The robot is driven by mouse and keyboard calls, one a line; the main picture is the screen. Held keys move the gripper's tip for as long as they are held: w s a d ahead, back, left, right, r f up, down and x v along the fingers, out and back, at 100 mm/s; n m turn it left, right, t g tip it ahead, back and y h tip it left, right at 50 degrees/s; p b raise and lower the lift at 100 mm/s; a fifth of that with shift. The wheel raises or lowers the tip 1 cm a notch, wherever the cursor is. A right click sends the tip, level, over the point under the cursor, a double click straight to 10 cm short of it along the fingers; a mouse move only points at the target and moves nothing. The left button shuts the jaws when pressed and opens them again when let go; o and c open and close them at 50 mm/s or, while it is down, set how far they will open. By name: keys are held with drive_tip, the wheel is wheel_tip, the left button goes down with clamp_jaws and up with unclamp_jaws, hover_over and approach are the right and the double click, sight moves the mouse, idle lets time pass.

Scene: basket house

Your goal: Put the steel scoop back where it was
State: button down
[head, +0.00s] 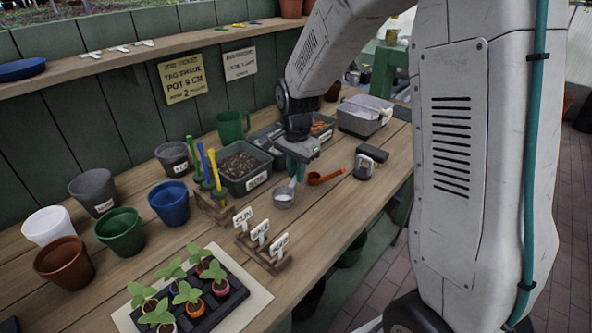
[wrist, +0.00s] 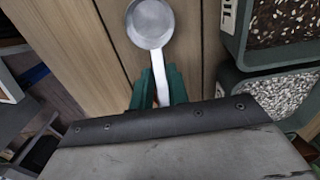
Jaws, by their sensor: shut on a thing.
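The steel scoop (head: 284,197) has a round metal bowl and a pale handle. In the head view it is over the bench, right of the wooden tool rack. My gripper (head: 296,170) is shut on its handle, with the bowl sticking out ahead of the fingers. In the wrist view the scoop bowl (wrist: 150,22) is at the top, and its handle runs down between the green fingertips of my gripper (wrist: 158,88). The bowl looks close to the bench top, but I cannot tell whether it touches it.
An orange scoop (head: 325,177) lies to the right on the bench (head: 330,210). A green bin of dark mix (head: 258,182) stands just left and behind. A grey bin (head: 362,122) is at the back right. White labels (head: 260,232) stand in front.

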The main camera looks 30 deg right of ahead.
drive_tip(key=c, duration=1.4)
unclamp_jaws()
drive_tip(key=shift+o, duration=0.2)
wheel_tip(320, 180, up, 12)
drive_tip(key=s+a+r+n, duration=0.1)
drive_tip(key=s+n, duration=0.5)
drive_tip(key=s, duration=0.8)
drive_tip(key=s+a+r+n+t, duration=0.1)
drive_tip(key=s+r+n, duration=0.2)
drive_tip(key=s+n, duration=0.4)
drive_tip(key=s, duration=0.8)
drive_tip(key=shift+r, duration=0.1)
